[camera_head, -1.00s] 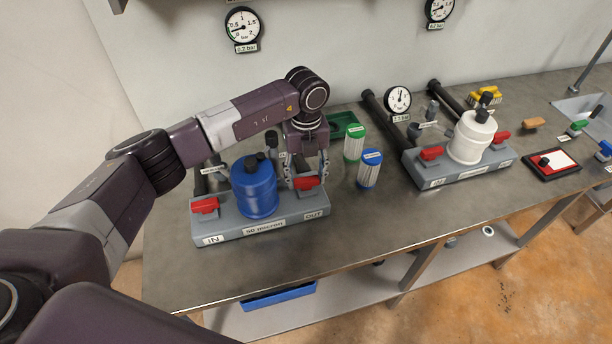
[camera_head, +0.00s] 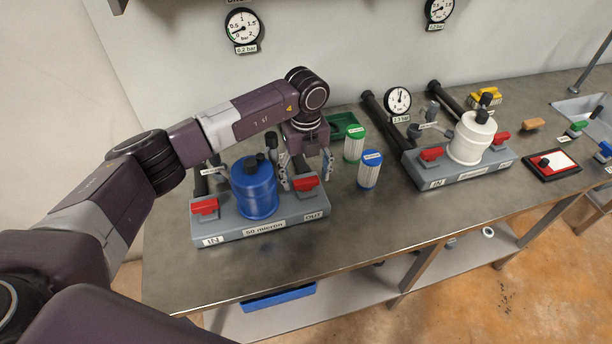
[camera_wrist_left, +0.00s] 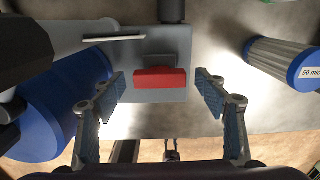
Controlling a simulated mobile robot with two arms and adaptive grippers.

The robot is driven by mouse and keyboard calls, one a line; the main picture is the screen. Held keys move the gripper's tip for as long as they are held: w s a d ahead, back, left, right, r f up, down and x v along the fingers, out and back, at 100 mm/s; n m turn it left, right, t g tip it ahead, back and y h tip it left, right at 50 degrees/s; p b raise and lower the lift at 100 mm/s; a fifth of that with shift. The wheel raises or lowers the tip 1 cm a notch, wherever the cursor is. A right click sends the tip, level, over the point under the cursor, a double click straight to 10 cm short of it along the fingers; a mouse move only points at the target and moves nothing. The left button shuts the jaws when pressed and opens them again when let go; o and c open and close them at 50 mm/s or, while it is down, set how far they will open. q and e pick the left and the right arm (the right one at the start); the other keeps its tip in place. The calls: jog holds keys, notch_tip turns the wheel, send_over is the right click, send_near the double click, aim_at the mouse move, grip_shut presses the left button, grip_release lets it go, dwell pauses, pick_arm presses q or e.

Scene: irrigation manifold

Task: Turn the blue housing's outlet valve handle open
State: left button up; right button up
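The blue housing (camera_head: 254,190) stands on a grey block (camera_head: 270,228) marked IN, OUT and 50 micron. Its outlet valve handle (camera_head: 306,185) is red and sits at the OUT end. It also shows in the left wrist view (camera_wrist_left: 160,78), lying crosswise. My left gripper (camera_head: 306,178) comes down from above at this handle. It is open, with one finger to each side of the handle and a gap on both sides in the left wrist view (camera_wrist_left: 166,92). My right gripper is not in view.
A red inlet handle (camera_head: 205,206) sits at the IN end. Green-topped (camera_head: 354,144) and blue-topped (camera_head: 369,170) cartridges stand close to the right of my gripper. A white housing (camera_head: 471,138) stands farther right. The bench front (camera_head: 300,262) is clear.

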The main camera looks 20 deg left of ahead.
aim_at(306, 180)
pick_arm(q)
jog(key=shift+r, duration=0.1)
notch_tip(306, 180, up, 12)
dwell(0.5)
dwell(0.5)
